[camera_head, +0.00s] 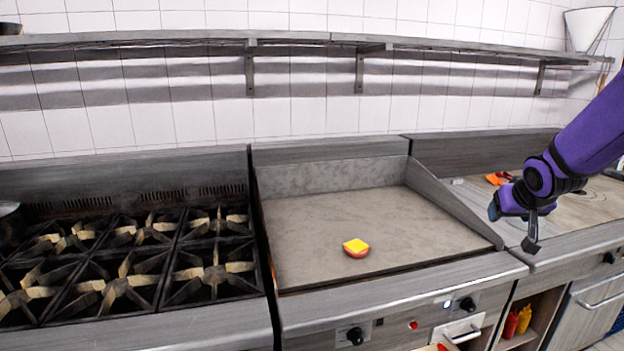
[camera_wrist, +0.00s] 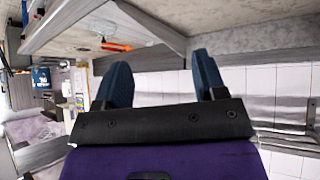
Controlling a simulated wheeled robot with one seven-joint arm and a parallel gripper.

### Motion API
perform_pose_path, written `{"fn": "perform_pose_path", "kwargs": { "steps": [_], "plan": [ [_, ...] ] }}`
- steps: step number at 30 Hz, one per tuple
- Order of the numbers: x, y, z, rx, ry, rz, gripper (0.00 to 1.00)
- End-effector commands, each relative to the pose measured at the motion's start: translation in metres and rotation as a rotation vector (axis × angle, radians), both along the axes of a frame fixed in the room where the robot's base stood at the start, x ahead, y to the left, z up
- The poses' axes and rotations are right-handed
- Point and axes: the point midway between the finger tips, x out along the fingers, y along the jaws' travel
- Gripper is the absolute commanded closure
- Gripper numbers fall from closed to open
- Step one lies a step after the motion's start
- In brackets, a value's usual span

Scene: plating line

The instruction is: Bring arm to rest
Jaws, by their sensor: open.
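My purple arm reaches in from the right edge in the head view. My gripper (camera_head: 495,211) hangs over the front of the counter to the right of the griddle, apart from any object. In the wrist view my gripper (camera_wrist: 162,78) shows two dark blue fingers spread apart with nothing between them. The wrist view looks tilted, with the tiled wall on its right side.
A patty with yellow cheese (camera_head: 356,247) lies on the griddle (camera_head: 320,225). A burner stove (camera_head: 130,250) stands at left. Orange items (camera_head: 497,179) lie on the right counter, behind my gripper. A steel shelf (camera_head: 300,40) runs along the wall. Bottles (camera_head: 517,322) stand below.

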Motion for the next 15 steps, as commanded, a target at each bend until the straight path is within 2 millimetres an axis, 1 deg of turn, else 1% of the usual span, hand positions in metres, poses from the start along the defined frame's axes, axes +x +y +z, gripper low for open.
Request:
{"fn": "perform_pose_path", "kwargs": {
  "steps": [1,6,11,15],
  "plan": [
    [-0.010,0.007,0.012,-0.010,0.005,0.001,0.35],
    [-0.046,0.029,0.041,-0.025,0.042,-0.001,0.35],
    [-0.083,0.048,0.064,-0.027,0.077,0.003,0.35],
    [-0.118,0.065,0.079,-0.020,0.108,0.012,0.35]
  ]
}}
